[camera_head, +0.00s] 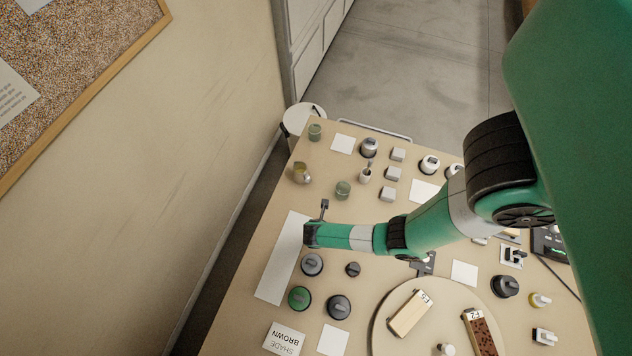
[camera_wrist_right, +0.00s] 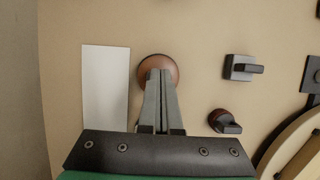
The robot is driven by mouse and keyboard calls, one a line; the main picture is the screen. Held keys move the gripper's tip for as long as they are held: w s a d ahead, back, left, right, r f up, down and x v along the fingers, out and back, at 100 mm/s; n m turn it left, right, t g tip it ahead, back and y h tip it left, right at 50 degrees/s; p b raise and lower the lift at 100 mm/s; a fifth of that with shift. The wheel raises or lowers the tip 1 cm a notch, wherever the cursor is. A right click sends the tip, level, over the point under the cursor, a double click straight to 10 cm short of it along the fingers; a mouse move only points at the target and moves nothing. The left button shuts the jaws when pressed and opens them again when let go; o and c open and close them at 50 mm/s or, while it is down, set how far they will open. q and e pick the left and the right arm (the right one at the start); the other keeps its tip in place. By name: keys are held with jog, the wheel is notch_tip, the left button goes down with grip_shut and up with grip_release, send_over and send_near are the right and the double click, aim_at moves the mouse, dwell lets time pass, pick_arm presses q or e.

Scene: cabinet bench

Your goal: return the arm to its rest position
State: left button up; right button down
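My right arm (camera_head: 420,225) comes in from the right in the head view and reaches across the bench, with its wrist (camera_head: 325,235) over the left part. My right gripper (camera_wrist_right: 160,75) shows in the right wrist view with its two fingers close together. The fingertips overlap a round brown knob-like piece (camera_wrist_right: 160,61). Whether they touch it, I cannot tell, and its top is partly hidden. I see nothing clearly held between the fingers. My left gripper is in neither view.
The bench (camera_head: 240,322) carries several knobs, such as a green one (camera_head: 300,298), several small blocks, jars and white cards. A round board (camera_head: 383,335) with two labelled bars, one pale (camera_head: 409,314) and one brown-topped (camera_head: 482,335), stands at the front. A wall is on the left.

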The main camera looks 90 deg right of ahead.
jog(key=shift+f+b, duration=0.85)
jog(key=shift+f, duration=0.2)
notch_tip(320, 180, up, 7)
jog(key=p, duration=0.7)
dwell(0.7)
